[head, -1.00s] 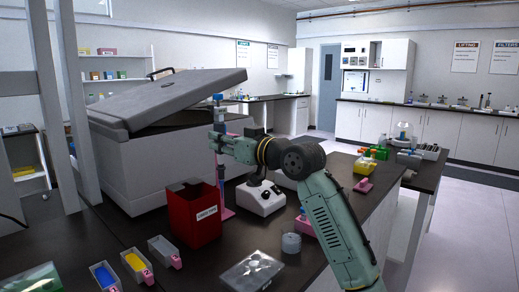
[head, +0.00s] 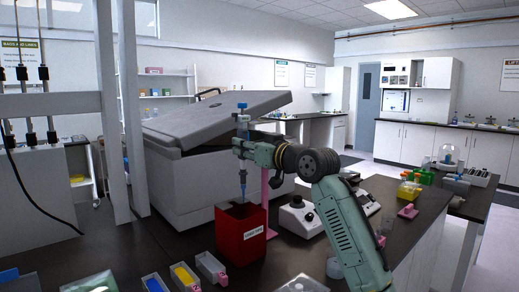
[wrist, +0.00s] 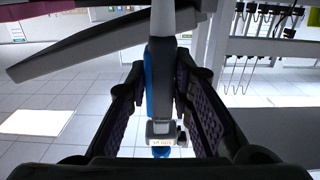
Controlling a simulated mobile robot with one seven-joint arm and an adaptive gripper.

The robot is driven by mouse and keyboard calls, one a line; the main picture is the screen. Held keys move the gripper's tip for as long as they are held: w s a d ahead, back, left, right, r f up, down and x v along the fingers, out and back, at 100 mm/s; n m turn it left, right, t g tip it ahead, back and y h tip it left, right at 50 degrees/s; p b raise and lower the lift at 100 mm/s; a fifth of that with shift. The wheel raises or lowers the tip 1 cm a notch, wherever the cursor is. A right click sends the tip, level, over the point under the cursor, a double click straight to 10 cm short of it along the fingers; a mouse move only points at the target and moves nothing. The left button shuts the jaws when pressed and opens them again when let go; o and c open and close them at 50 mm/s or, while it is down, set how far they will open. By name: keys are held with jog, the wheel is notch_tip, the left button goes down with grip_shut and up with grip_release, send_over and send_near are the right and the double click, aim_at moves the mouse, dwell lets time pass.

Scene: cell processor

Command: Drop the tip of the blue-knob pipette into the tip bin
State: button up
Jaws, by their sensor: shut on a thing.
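The blue-knob pipette (head: 243,165) hangs upright in my gripper (head: 241,147), knob up and tip down. My gripper is shut on its upper body. In the wrist view the pipette (wrist: 163,85) stands between the two fingers of my gripper (wrist: 165,95), with its blue knob near the bottom of the picture. The tip bin (head: 241,236) is a red open box with a white label on the dark bench. In the head view the pipette's lower end lines up with the bin's opening, around rim height. I cannot tell whether it is inside the rim.
A pink stand (head: 271,185) rises close behind the bin's right side. A large grey machine (head: 180,180) with a raised lid stands behind. White bench devices (head: 297,216) are at right. Small tip boxes (head: 185,276) line the front. Open dark bench (head: 120,250) lies left of the bin.

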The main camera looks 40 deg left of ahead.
aim_at(245, 186)
notch_tip(245, 186, down, 12)
jog(key=b, duration=0.4)
jog(key=shift+r, duration=0.25)
dwell(0.3)
jog(key=shift+a+p, duration=0.55)
jog(key=shift+p, duration=0.05)
jog(key=shift+w+a+p, duration=0.2)
jog(key=shift+a+p, duration=0.7)
jog(key=shift+a, duration=1.1)
